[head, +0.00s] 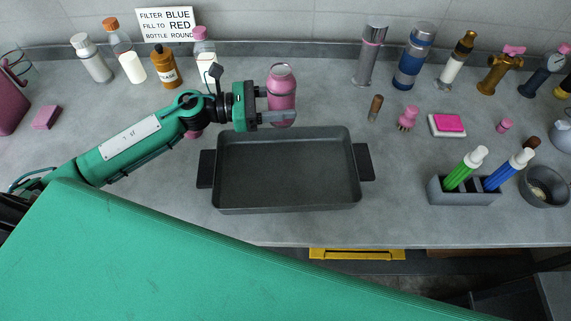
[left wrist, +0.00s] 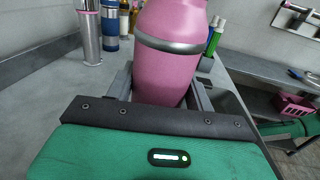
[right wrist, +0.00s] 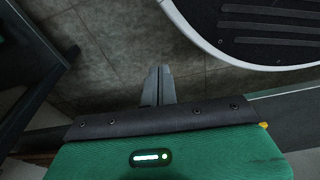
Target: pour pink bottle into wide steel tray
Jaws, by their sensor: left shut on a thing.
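The pink bottle (head: 281,88) has a grey band and stands upright at the back edge of the wide steel tray. My left gripper (head: 277,106) is shut on it, with the fingers around its body; in the left wrist view the bottle (left wrist: 168,62) fills the space between the fingers (left wrist: 162,90). The wide steel tray (head: 288,203) is dark grey, with a black handle at each end, and looks empty. I cannot tell if the bottle touches the counter. My right gripper (right wrist: 158,85) is over the floor in the right wrist view, with its fingers together and nothing between them.
Several bottles stand along the back wall, left and right. A sign (head: 166,24) leans at the back. A caddy (head: 463,198) with green and blue bottles and a bowl (head: 543,187) stand at right. A brush (head: 408,118) and pink sponge (head: 447,124) lie behind them.

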